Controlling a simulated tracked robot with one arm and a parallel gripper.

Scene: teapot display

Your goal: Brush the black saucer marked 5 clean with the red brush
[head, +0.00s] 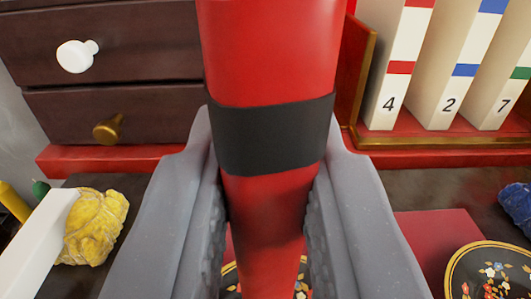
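My gripper (268,195) is shut on a thick red handle with a black band, which I take to be the red brush (270,60). It stands nearly upright between the two grey fingers; its bristles are not seen. A black saucer with a gold rim and painted flowers (303,290) shows in slivers behind the brush's lower end, mostly hidden. Another black flowered saucer (495,278) is cut off at the bottom right. No number shows on either, so I cannot tell which is marked 5.
Dark drawers with a white knob (76,56) and a brass knob (108,128) stand at the back left. Binders marked 4, 2 and 7 (445,80) stand at the back right. A crumpled yellow cloth (92,225) lies left beside a white bar (38,245). A blue lump (517,205) is at right.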

